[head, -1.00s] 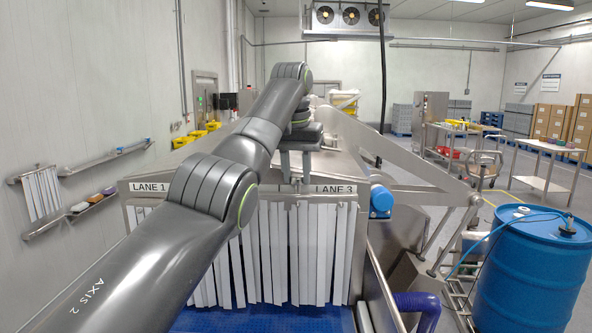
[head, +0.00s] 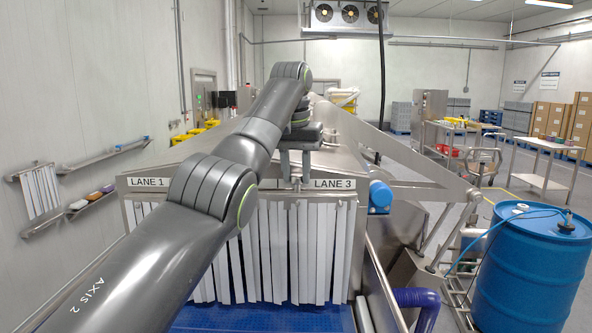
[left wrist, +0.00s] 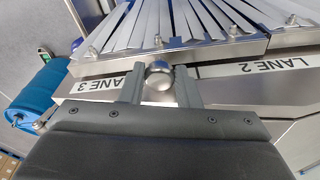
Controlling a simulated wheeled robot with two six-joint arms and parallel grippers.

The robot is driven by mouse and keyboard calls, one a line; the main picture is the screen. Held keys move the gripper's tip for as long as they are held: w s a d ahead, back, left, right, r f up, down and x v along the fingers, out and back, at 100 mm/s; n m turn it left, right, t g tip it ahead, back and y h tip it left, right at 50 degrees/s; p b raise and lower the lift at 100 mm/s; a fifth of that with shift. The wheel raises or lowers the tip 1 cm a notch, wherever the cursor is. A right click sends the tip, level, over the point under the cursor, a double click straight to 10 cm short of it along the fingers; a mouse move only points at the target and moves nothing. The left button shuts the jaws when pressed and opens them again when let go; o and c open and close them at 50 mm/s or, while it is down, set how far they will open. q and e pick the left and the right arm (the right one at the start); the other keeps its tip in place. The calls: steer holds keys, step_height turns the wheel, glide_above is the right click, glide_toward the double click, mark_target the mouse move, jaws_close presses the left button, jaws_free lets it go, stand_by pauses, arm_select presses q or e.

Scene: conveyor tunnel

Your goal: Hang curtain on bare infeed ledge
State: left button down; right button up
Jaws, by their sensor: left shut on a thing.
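My left gripper (head: 296,180) is at the tunnel's front ledge, just left of the LANE 3 label (head: 333,184). In the left wrist view its two fingers (left wrist: 160,88) are shut on a round metal knob (left wrist: 159,70) on the curtain's steel bar (left wrist: 215,52). The strip curtain (head: 318,250) has white strips that hang down over the front opening. In the wrist view its bar lies along the ledge (left wrist: 235,85); I cannot tell whether it is seated. My arm hides the middle of the ledge. My right gripper is not in view.
A blue belt (head: 265,318) runs below the strips. Another strip curtain (head: 41,191) hangs on the left wall by shelves (head: 85,203). A blue drum (head: 530,270) stands at the right.

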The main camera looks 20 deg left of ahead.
arm_select(q)
steer(key=shift+a+f, duration=0.2)
steer(key=shift+f, duration=0.15)
stand_by(0.6)
stand_by(0.5)
steer(key=shift+f, duration=0.1)
steer(key=c, duration=1.3)
jaws_free()
steer(key=shift+w, duration=0.1)
steer(key=shift+c, duration=0.2)
steer(key=shift+o, duration=1.2)
steer(key=shift+w+f, duration=0.15)
steer(key=shift+w, duration=0.05)
steer(key=shift+o, duration=0.5)
steer(key=shift+s+d, duration=0.1)
steer(key=shift+d, duration=0.05)
